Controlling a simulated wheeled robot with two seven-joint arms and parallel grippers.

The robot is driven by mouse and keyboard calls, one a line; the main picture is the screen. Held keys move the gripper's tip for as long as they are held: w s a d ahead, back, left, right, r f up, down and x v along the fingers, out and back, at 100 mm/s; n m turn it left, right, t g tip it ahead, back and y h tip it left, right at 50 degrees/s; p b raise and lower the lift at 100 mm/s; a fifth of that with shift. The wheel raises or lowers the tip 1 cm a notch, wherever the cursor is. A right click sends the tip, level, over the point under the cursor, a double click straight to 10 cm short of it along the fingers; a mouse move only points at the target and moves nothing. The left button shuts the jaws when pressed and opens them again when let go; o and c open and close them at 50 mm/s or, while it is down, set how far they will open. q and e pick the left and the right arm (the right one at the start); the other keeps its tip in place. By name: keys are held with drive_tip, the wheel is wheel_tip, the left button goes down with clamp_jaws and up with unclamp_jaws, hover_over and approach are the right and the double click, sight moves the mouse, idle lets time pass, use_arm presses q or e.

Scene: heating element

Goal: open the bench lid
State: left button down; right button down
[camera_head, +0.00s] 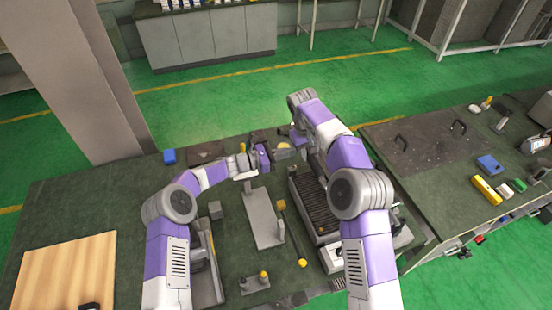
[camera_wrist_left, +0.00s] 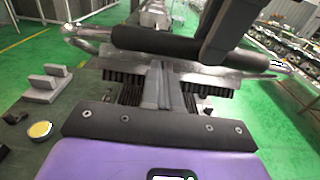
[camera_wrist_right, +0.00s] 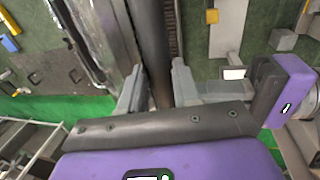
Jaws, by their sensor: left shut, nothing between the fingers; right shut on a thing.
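A slatted dark metal unit (camera_head: 313,205) stands on the bench in the head view, partly behind my right arm. A dark round bar (camera_wrist_right: 150,30), like a handle, lies between the fingers of my right gripper (camera_wrist_right: 158,85), which is shut on it. In the head view my right forearm hides this grip. My left gripper (camera_wrist_left: 163,88) is shut and empty. A dark bar (camera_wrist_left: 195,47) with metal ends crosses just beyond its fingers; I cannot tell whether they touch. My left gripper (camera_head: 273,153) reaches in beside the right one. I cannot tell how far any lid is raised.
A dark panel with two handles (camera_head: 425,145) lies on the right bench, beside a blue block (camera_head: 488,165) and a yellow block (camera_head: 486,190). A wooden board (camera_head: 65,270) lies at left. A grey plate (camera_head: 262,220) and small blocks lie mid-bench. A pillar (camera_head: 80,80) stands behind.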

use_arm(q)
drive_tip(key=shift+w+d+r, duration=0.1)
drive_tip(key=shift+d+r, duration=0.1)
use_arm(e)
drive_tip(key=shift+d+f, duration=0.35)
drive_tip(key=shift+d, duration=0.35)
use_arm(q)
drive_tip(key=shift+w+d+r, duration=0.1)
drive_tip(key=shift+d+r, duration=0.3)
drive_tip(key=shift+r, duration=0.3)
drive_tip(key=shift+w+d+r, duration=0.1)
drive_tip(key=shift+d+r, duration=0.3)
drive_tip(key=shift+r, duration=0.3)
use_arm(e)
drive_tip(key=shift+a, duration=0.1)
drive_tip(key=c, duration=1.1)
unclamp_jaws()
drive_tip(key=o, duration=0.3)
drive_tip(key=shift+w+d, duration=0.15)
drive_tip(key=shift+d, duration=0.05)
drive_tip(key=shift+r, duration=0.1)
use_arm(q)
drive_tip(key=shift+d+f, duration=0.3)
drive_tip(key=shift+f, duration=0.1)
use_arm(e)
drive_tip(key=shift+a, duration=0.15)
